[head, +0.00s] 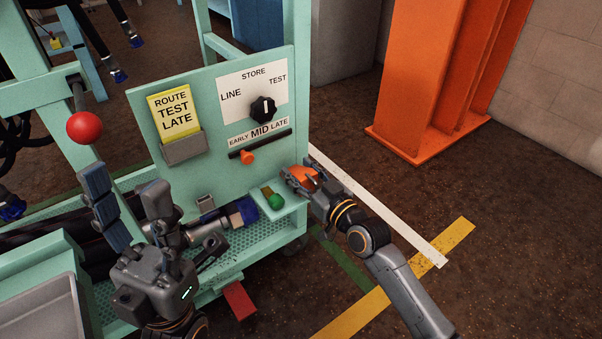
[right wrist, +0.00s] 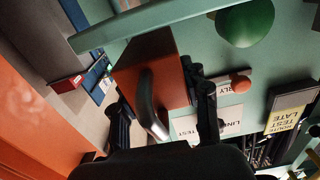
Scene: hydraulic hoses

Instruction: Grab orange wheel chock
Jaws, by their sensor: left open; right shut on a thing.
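The orange wheel chock (head: 302,178) is at the right end of the small mint shelf on the cart. In the right wrist view it is an orange block (right wrist: 152,68) with a curved metal handle. My right gripper (head: 301,171) is shut on the chock, its fingers on either side of the handle end. The fingers hide part of the chock in the head view, and I cannot tell whether it touches the shelf. My left gripper (head: 127,184) is open and empty, upright in front of the cart's left side.
A green knob (head: 275,201) stands on the shelf (head: 290,211) beside the chock. The panel (head: 210,85) above carries a black dial (head: 263,108) and an orange slider knob (head: 247,157). A red ball lever (head: 85,127) is at left. Open floor lies right, before an orange column (head: 425,80).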

